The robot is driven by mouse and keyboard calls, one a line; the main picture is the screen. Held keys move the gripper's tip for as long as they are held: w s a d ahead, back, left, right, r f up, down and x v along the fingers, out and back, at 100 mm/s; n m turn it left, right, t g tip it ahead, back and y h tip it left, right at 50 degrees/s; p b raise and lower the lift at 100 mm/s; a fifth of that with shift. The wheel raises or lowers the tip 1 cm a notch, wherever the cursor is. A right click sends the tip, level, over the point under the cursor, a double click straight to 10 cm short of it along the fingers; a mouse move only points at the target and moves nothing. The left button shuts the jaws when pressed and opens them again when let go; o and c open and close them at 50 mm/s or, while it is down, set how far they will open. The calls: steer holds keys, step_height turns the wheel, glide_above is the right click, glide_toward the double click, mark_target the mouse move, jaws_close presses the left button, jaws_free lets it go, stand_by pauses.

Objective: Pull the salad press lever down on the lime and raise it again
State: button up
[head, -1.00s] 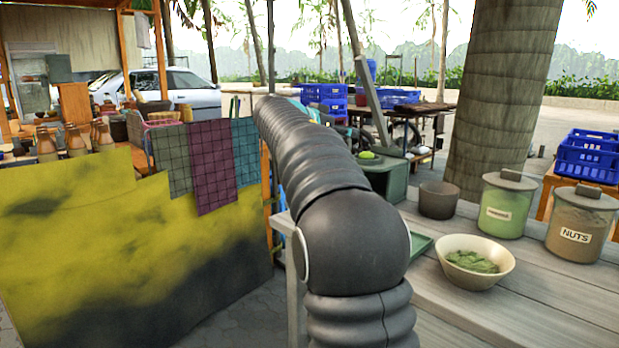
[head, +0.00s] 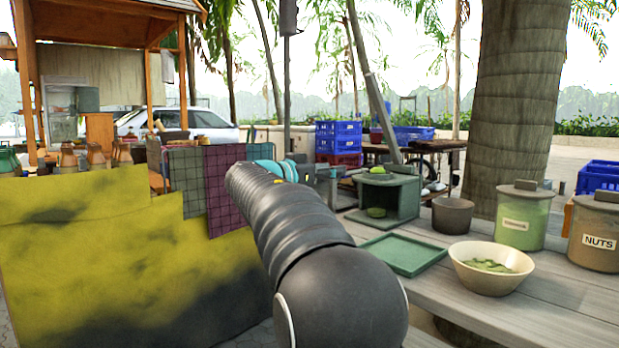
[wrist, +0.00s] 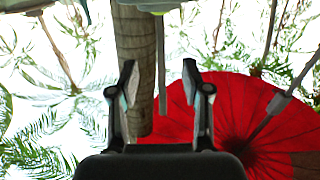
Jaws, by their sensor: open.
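The salad press is a dark green open-fronted box (head: 404,200) on the wooden counter. Its grey lever (head: 384,120) stands up behind it, leaning up to the left. My gripper (head: 335,180) is left of the press, small and partly hidden by my arm. In the wrist view my gripper (wrist: 159,78) is open, its two fingers apart. A thin grey bar, apparently the lever (wrist: 161,65), appears between them; its depth and any contact cannot be told.
A green tray (head: 403,254) lies before the press. A bowl of greens (head: 491,268), a dark pot (head: 452,215), a green jar (head: 523,218) and a nuts jar (head: 596,232) stand to the right. Cloth-hung, yellow-stained panels (head: 110,260) fill the left.

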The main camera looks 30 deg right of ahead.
steer(key=s+a, duration=0.1)
steer(key=a, duration=0.5)
